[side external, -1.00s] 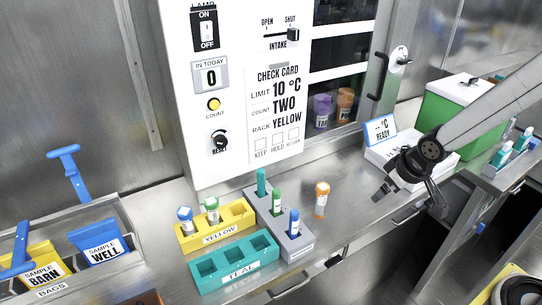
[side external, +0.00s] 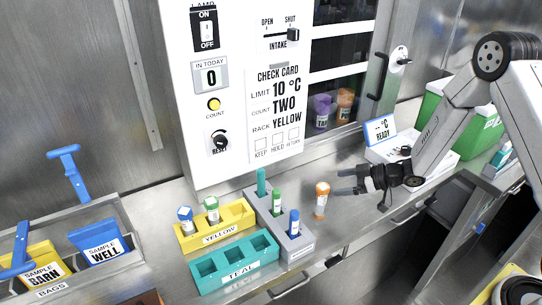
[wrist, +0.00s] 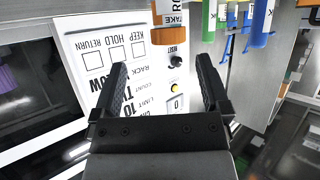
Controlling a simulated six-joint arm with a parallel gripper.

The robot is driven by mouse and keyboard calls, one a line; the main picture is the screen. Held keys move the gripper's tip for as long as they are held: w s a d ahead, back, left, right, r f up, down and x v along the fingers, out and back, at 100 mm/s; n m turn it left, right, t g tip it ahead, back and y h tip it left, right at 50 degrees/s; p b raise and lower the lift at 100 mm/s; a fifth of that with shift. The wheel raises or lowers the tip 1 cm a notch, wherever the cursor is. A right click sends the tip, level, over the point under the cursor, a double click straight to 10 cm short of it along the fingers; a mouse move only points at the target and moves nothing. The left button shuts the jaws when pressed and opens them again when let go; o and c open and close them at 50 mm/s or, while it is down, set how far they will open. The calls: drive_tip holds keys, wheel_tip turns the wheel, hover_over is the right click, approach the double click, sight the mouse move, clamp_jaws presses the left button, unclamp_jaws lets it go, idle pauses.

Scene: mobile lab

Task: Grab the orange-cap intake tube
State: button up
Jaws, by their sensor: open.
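The orange-cap intake tube (side external: 321,204) stands upright on the steel counter, just right of the grey rack (side external: 300,247). In the wrist view its orange cap (wrist: 168,34) and part of its label show upside down at the top, beyond my fingertips and between their lines. My gripper (side external: 340,182) is open and empty, roughly level, with its fingers pointing left toward the tube. In the side view the fingertips appear a little to the right of the tube, apart from it. My two fingers also show in the wrist view (wrist: 160,66).
The grey rack holds teal, green and blue tubes close by. A yellow rack (side external: 238,226) holds two tubes; the teal rack (side external: 205,283) looks empty. A white panel (side external: 235,130) stands behind. A white device with a screen (side external: 382,130) and a green box (side external: 470,140) stand right.

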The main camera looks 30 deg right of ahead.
sight(317, 189)
drive_tip(key=shift+s+a+f+y, duration=0.15)
drive_tip(key=shift+s+f+y, duration=0.1)
drive_tip(key=shift+y, duration=0.25)
drive_tip(key=shift+x, duration=3.95)
drive_tip(key=shift+s+f, duration=0.1)
drive_tip(key=shift+f, duration=0.05)
clamp_jaws()
